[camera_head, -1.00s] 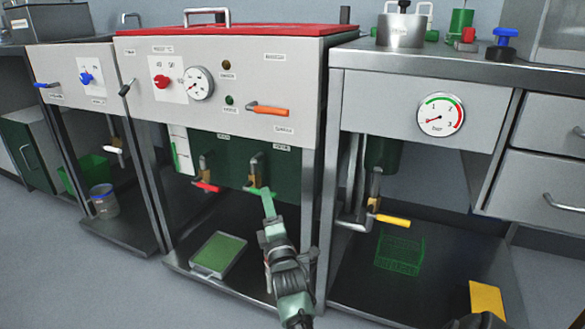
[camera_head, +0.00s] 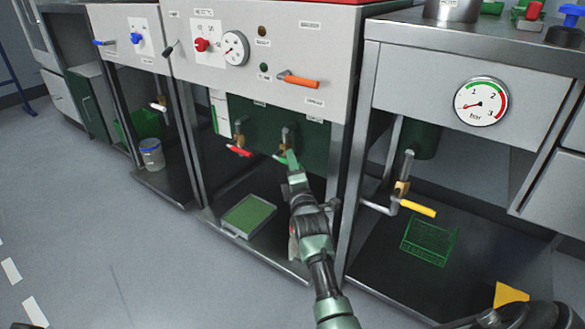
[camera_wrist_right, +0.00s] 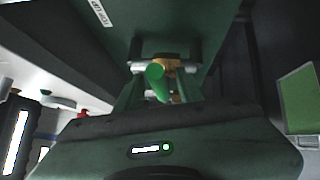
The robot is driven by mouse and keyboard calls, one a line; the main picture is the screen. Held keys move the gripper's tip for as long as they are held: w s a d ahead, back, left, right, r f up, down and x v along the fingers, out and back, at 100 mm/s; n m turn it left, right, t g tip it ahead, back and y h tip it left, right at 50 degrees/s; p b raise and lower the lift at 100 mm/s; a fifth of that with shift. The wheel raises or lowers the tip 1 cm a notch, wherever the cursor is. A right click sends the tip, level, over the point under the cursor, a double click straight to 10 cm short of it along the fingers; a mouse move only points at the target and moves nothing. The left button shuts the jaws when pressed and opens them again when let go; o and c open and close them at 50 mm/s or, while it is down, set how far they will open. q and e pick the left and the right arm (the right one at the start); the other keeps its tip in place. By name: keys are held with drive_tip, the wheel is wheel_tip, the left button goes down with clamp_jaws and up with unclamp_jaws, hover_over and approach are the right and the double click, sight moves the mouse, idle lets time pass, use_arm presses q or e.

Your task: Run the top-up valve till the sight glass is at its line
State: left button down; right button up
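The top-up valve is the brass valve with a green handle (camera_head: 281,158) under the green tank in the middle bay. My right gripper (camera_head: 291,170) is at this handle. In the right wrist view its two fingers (camera_wrist_right: 158,92) stand on either side of the green handle (camera_wrist_right: 158,84), with gaps between. A label that seems to read "TOP UP" is on the green surface above. The sight glass (camera_head: 214,112) is a pale upright strip with a green column, left of the tank; its line is too small to read.
A red-handled valve (camera_head: 238,150) sits just left of the green one. A yellow-handled valve (camera_head: 415,207) is in the right bay. A tray with a green surface (camera_head: 248,216) lies on the shelf below. Cabinet posts flank the bay; the floor at left is clear.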

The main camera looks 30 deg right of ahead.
drive_tip(key=shift+w, duration=0.1)
clamp_jaws()
idle(1.4)
